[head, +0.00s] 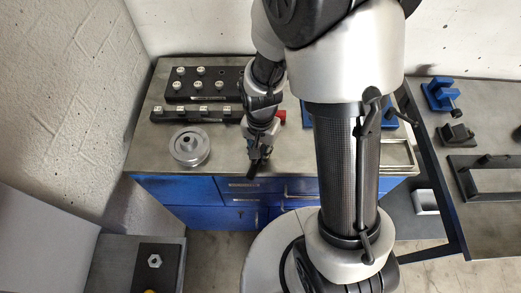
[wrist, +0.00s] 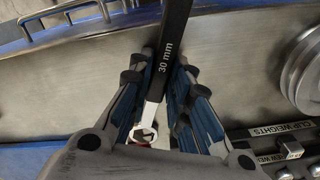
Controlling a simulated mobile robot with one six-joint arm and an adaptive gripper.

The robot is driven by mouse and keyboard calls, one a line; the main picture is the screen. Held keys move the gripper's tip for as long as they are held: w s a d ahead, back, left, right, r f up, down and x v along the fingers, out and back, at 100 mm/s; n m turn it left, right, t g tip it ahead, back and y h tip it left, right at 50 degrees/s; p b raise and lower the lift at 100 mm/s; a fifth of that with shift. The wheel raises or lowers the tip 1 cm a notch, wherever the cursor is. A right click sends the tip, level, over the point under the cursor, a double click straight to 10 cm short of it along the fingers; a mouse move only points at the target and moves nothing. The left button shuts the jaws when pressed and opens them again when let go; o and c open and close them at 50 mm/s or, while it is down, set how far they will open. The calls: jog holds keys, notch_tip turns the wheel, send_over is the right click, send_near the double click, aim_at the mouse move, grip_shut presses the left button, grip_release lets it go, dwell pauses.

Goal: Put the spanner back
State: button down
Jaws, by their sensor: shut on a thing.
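The spanner (wrist: 170,48) has a black handle marked "30 mm" and a bright metal ring end. My gripper (wrist: 163,72) is shut on its handle, with a blue-padded finger on each side in the wrist view. The ring end points back toward the palm, and the other end runs out of the top of the picture. In the head view my gripper (head: 259,150) is over the front part of the workbench, right of the grey rotor. The spanner shows there only as a small dark piece (head: 252,170) below the fingers. I cannot tell where its holder is.
The grey round rotor (head: 190,146) stands on the workbench (head: 150,160). Black weight racks (head: 195,113) with several pale weights are behind it. A red part (head: 281,116) shows beside my arm. A side bench (head: 490,215) with blue and black fixtures is at right. My arm hides the bench middle.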

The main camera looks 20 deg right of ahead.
jog(key=shift+f, duration=0.1)
jog(key=c, duration=1.9)
grip_release()
jog(key=shift+f, duration=0.1)
jog(key=shift+c, duration=0.2)
jog(key=o, duration=0.5)
jog(key=shift+c, duration=0.2)
jog(key=s+r+n+t+p, duration=0.1)
jog(key=s+r+n+p, duration=0.1)
jog(key=r, duration=0.9)
jog(key=s+r+n+t+p, duration=0.1)
jog(key=s+r+n+p, duration=0.1)
jog(key=r, duration=1)
jog(key=s+d+r+n+t, duration=0.1)
jog(key=s+r+n, duration=0.3)
jog(key=s, duration=0.5)
notch_tip(320, 180, up, 2)
jog(key=shift+d+r+t, duration=0.25)
jog(key=shift+d+t, duration=0.1)
jog(key=shift+t, duration=0.45)
